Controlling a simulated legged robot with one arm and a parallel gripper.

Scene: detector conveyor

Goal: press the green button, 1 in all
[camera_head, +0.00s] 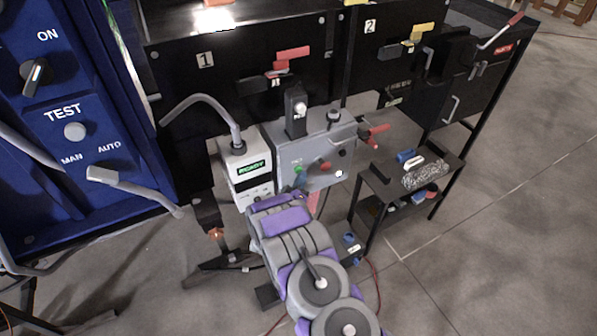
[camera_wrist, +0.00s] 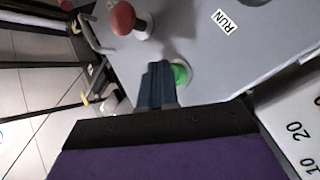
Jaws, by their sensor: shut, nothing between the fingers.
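The green button (camera_wrist: 181,74) is on the face of a grey control box and shows just past the tip of my gripper in the wrist view. It also shows in the head view (camera_head: 299,170), on the left part of the grey box (camera_head: 318,180). My gripper (camera_wrist: 158,72) is shut and empty, its dark blue fingers pointing at the box face. The fingers cover the left edge of the button; I cannot tell whether they touch it. In the head view my purple and grey arm reaches up to the box, and the fingertips are hidden.
A red button (camera_wrist: 123,18) is left of the green one in the wrist view. A white box with a green READY display (camera_head: 250,167) adjoins the grey box. A small black table (camera_head: 430,165) stands at right, a blue panel (camera_head: 75,120) at left.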

